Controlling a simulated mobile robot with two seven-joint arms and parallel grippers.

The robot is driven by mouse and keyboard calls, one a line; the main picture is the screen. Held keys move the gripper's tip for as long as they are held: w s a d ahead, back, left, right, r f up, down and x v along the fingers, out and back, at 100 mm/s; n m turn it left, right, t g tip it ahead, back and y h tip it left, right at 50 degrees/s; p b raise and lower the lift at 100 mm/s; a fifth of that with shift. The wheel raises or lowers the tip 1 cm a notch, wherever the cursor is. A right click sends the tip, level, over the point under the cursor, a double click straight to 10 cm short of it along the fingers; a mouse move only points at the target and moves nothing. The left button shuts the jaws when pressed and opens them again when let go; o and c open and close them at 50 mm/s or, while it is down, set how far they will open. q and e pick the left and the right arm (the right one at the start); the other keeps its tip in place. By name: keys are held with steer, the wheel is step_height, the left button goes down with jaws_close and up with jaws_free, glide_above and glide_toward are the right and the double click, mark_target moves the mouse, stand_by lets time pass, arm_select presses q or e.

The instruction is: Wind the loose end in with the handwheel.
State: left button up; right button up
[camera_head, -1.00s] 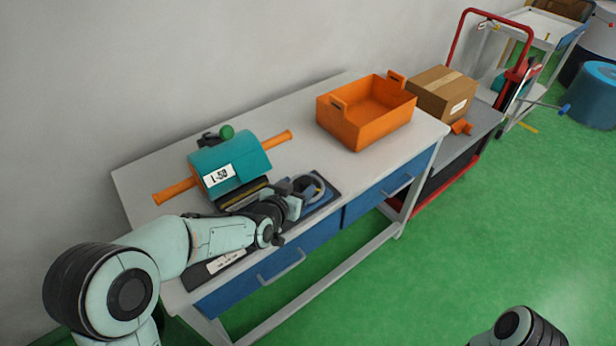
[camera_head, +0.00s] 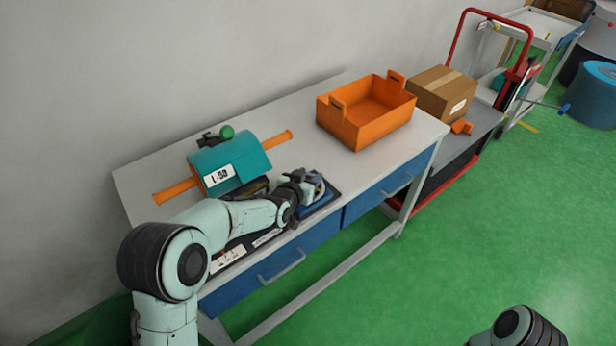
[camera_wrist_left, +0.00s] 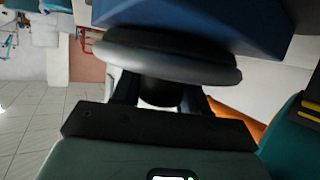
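The handwheel is a grey ring (camera_wrist_left: 170,58) close in front of my left gripper in the left wrist view, against a blue housing (camera_wrist_left: 215,18). In the head view my left gripper (camera_head: 312,184) is at the wheel, near the table's front edge, and covers much of it. In the wrist view its two dark fingers stand apart with a dark round part between them; I cannot tell whether they press on it. A teal housing (camera_head: 228,164) marked L-50 sits over an orange bar (camera_head: 277,141). The loose end cannot be made out. My right gripper is out of view.
An orange crate (camera_head: 341,126) stands on the table (camera_head: 290,98), right of the teal housing. A cardboard box (camera_head: 441,93) and a small orange piece (camera_head: 461,127) are on the grey surface further right.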

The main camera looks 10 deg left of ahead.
arm_select(q)
steer(key=shift+f+b, duration=0.2)
steer(key=shift+b, duration=0.3)
steer(key=shift+f+m+g+h+b, duration=0.1)
steer(key=shift+m+g+h+b, duration=0.2)
steer(key=shift+m+h+b, duration=0.3)
steer(key=shift+s+d+h, duration=0.1)
steer(key=shift+h, duration=0.3)
steer(key=m+p, duration=0.1)
steer(key=p, duration=0.1)
steer(key=h+p, duration=0.1)
steer(key=p, duration=0.1)
steer(key=shift+d+r+m+g, duration=0.1)
steer(key=shift+r+m+g, duration=0.2)
steer(key=shift+m, duration=0.1)
steer(key=h+p, duration=0.1)
steer(key=p, duration=0.2)
steer(key=m+g+p, duration=0.1)
steer(key=p, duration=0.2)
steer(key=shift+s+d+f+h+p, duration=0.1)
steer(key=shift+d+f+h+p, duration=0.1)
steer(key=shift+h+p, duration=0.2)
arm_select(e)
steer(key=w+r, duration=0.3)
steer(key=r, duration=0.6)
arm_select(q)
steer(key=o, duration=1)
steer(key=shift+c, duration=0.2)
